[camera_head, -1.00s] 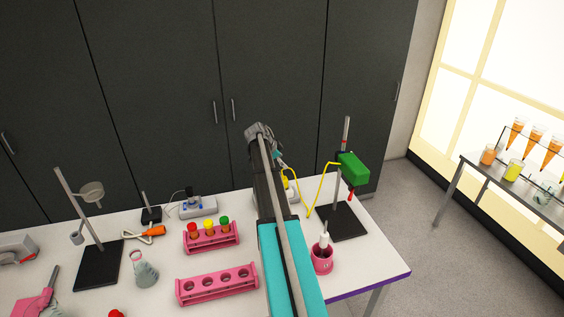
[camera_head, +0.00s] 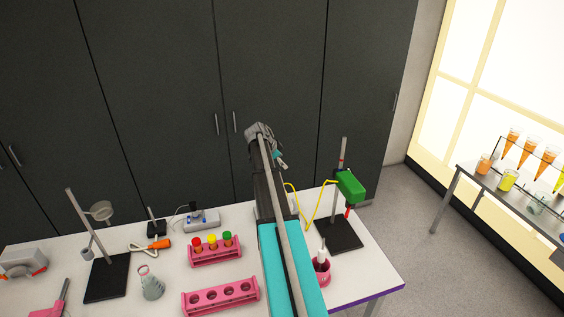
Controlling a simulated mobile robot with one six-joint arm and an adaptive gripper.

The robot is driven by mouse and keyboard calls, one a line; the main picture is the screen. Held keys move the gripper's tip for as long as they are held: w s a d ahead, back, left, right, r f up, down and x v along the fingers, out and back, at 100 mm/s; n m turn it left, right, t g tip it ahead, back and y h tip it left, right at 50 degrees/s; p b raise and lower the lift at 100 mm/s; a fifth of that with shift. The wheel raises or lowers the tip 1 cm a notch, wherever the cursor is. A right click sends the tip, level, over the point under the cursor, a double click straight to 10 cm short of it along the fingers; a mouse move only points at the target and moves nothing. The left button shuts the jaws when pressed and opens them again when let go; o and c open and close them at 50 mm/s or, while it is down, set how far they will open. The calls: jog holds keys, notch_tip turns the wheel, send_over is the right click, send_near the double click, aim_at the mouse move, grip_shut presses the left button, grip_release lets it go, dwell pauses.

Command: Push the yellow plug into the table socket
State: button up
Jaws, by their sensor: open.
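A yellow cable (camera_head: 306,222) runs from a green box (camera_head: 350,186) on a stand toward the back of the table, behind my arm. The yellow plug at its end is hidden or too small to tell. A pale piece (camera_head: 293,203) shows just right of my arm there; I cannot tell whether it is the socket. A white socket box (camera_head: 203,221) with a dark plug and cord stands at the back, left of my arm. My gripper (camera_head: 281,162) is raised above the table's back edge in the picture, open, with no held thing visible. Its fingers are small and partly hidden.
Pink racks (camera_head: 221,297) stand left of my arm, one with several capped tubes (camera_head: 212,242). A flask (camera_head: 151,284), an orange-ended cable (camera_head: 155,246) and a ring stand (camera_head: 108,277) are farther left. A pink pot (camera_head: 322,272) stands right. Dark cabinets (camera_head: 170,110) rise behind.

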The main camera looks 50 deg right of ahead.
notch_tip(320, 180, up, 10)
jog(key=p, duration=1)
jog(key=shift+r, duration=0.25)
dwell(0.5)
jog(key=a+f+n+t+y+b, duration=0.1)
jog(key=a+f+n+b, duration=0.35)
jog(key=a, duration=0.55)
jog(key=s+a+f+n+y+b, duration=0.1)
jog(key=a+f+n+b, duration=0.3)
jog(key=a, duration=0.6)
jog(key=a+f+n+t+y+b, duration=0.1)
jog(key=a+f+n+b, duration=0.25)
jog(key=a+f, duration=0.45)
jog(key=s+a+f+n+y+b, duration=0.1)
jog(key=s+a+f+n+b, duration=0.2)
jog(key=a, duration=0.6)
jog(key=s+a+f+n+y+b, duration=0.1)
jog(key=s+a+f+n+b, duration=0.3)
jog(key=a, duration=0.6)
jog(key=s+a+f+n+y+b, duration=0.1)
jog(key=s+a+f+n+b, duration=0.2)
jog(key=a, duration=0.6)
jog(key=shift+s+a+f+n+y+b, duration=0.15)
jog(key=shift+s+n+y+b, duration=0.15)
jog(key=shift+s+n+b, duration=0.65)
jog(key=shift+s+a, duration=0.2)
jog(key=shift+s, duration=0.1)
